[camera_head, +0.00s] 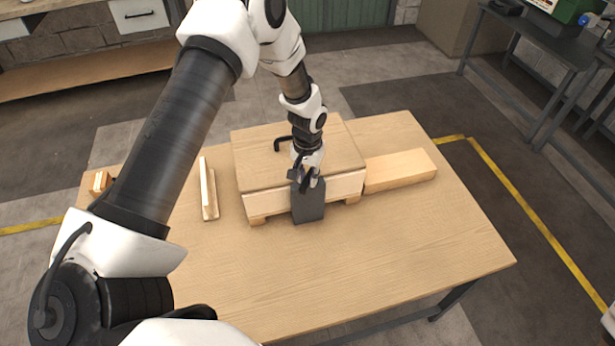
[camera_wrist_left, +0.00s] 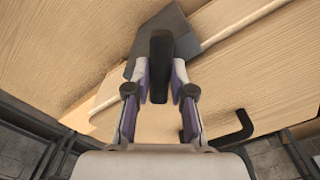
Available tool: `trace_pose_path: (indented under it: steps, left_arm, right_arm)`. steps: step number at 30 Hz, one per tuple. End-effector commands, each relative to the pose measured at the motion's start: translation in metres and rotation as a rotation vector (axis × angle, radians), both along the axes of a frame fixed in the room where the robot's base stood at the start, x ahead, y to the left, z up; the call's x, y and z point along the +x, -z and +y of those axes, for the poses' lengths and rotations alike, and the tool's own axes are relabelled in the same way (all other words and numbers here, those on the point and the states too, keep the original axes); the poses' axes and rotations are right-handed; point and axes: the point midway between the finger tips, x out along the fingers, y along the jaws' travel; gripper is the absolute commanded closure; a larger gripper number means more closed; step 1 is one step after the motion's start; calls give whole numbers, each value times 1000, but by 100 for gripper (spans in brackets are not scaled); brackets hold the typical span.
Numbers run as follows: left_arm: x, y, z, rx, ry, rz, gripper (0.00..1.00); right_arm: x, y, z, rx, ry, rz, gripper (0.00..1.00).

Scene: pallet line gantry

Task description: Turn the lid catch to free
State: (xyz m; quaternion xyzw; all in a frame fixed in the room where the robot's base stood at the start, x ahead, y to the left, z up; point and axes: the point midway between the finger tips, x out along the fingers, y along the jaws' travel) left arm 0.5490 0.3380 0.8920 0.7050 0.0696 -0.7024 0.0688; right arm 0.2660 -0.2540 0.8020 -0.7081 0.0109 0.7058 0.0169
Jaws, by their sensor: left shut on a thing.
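A wooden box with a flat lid (camera_head: 260,165) stands on the table. The lid catch, a dark grey plate (camera_head: 310,210), sits at the middle of the box's front side. My left gripper (camera_head: 306,181) comes down over the front edge of the lid at the catch. In the left wrist view its two fingers (camera_wrist_left: 160,80) are shut on the upright black grip (camera_wrist_left: 160,50) of the catch, with the grey plate (camera_wrist_left: 190,32) behind it. The gripper hides part of the catch in the head view. My right gripper is in neither view.
A black bent handle (camera_head: 280,144) stands on the lid, left of my gripper. A wooden block (camera_head: 400,170) lies right of the box, and a narrow wooden piece (camera_head: 208,190) stands to its left. The wooden table's (camera_head: 400,240) front area is clear.

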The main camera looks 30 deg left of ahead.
Motion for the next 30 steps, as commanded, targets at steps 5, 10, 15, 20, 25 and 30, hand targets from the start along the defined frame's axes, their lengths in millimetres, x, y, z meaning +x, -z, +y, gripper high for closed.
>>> trace_pose_path:
  steps: [5,10,15,20,25,30]
  left_arm:
    - [-1,3,0,0,164,1,100]
    - [-1,3,0,1,325,1,100]
    - [-1,3,0,1,486,2,100]
    - [-1,3,0,1,628,3,100]
    - [-1,3,0,1,755,4,100]
    - [-1,3,-1,1,845,4,100]
  right_arm:
    - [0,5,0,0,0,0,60]
    - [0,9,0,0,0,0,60]
    - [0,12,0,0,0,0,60]
    - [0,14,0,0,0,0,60]
    - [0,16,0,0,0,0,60]
    - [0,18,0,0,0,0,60]
